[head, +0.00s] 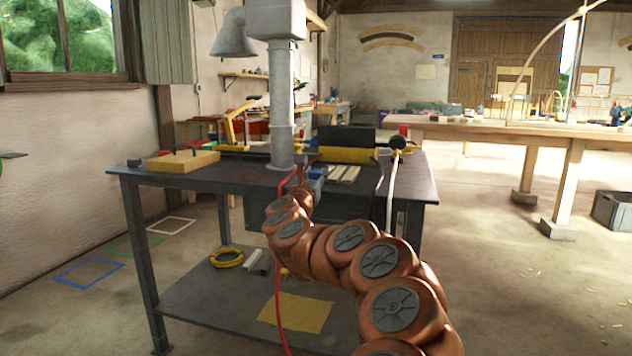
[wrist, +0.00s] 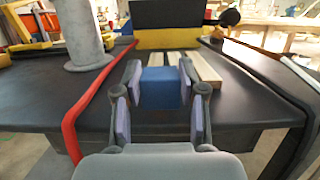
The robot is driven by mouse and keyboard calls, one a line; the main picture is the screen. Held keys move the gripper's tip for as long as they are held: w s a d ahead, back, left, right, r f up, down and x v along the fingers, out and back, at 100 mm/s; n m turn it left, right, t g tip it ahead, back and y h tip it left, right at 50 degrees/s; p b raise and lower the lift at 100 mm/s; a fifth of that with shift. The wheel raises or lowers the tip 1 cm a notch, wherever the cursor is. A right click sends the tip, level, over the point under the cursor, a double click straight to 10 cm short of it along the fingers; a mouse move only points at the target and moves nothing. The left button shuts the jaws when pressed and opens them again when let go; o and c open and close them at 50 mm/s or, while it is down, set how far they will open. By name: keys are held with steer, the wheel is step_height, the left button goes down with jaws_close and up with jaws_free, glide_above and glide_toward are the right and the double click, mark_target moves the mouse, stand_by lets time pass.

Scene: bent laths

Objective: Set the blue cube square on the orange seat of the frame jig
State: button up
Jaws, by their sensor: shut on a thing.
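A blue cube (wrist: 160,88) sits between the two pads of my gripper (wrist: 162,92) in the wrist view. The pads are shut on its left and right sides. In the head view my gripper (head: 314,183) is small and dark near the bench's front edge, and the cube is hard to pick out there. I cannot tell whether the cube touches the bench top. I cannot make out an orange seat or a frame jig for certain in either view.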

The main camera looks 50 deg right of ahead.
steer(key=shift+f, duration=0.35)
steer(key=shift+f, duration=0.15)
steer(key=o, duration=1.2)
steer(key=shift+o, duration=0.2)
steer(key=shift+r, duration=0.25)
steer(key=p+v, duration=0.2)
steer(key=v, duration=1)
steer(key=shift+f, duration=0.15)
